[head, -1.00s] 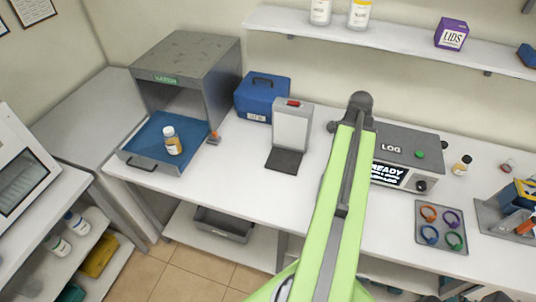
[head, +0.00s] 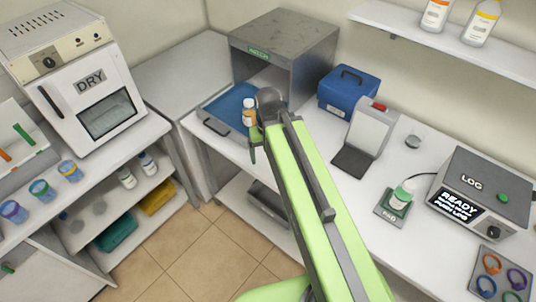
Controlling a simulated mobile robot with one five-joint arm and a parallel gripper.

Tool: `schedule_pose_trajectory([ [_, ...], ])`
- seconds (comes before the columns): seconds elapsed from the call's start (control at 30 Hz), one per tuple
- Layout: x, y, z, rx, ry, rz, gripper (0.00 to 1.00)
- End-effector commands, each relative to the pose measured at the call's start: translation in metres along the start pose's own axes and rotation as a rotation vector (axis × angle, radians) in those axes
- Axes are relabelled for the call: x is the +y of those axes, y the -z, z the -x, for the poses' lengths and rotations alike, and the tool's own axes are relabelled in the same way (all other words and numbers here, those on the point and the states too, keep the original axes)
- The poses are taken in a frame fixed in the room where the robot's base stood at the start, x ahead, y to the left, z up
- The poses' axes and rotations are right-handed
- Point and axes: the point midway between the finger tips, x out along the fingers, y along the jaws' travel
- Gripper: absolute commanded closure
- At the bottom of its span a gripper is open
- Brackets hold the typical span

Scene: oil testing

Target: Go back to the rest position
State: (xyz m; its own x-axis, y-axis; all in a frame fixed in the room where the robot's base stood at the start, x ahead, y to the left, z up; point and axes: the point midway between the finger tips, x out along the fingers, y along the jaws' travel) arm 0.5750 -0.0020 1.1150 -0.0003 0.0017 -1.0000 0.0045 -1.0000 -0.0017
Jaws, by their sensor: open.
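My green arm reaches up the middle of the head view to a dark grey joint. My gripper (head: 256,138) shows only as a small piece beside that joint. Its fingertips are mostly hidden, and I see nothing held in it. An amber bottle with a white cap (head: 249,113) stands upright on the blue tray (head: 222,100) of the grey hatch box (head: 290,42). The arm end overlaps the bottle and tray in the picture; I cannot tell the gap between them.
A DRY oven (head: 95,90) stands on the left shelf unit. The tiled floor (head: 215,245) between is clear.

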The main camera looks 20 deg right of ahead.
Motion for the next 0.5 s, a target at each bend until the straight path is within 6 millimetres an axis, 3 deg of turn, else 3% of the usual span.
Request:
schedule_pose_trajectory([
  [0.17,-0.001,-0.001,-0.003,0.0,0.0,-0.001,0.16],
  [0.27,-0.001,-0.001,-0.021,0.0,0.0,-0.001,0.16],
  [0.5,-0.001,-0.001,-0.111,0.0,0.0,-0.002,0.16],
])
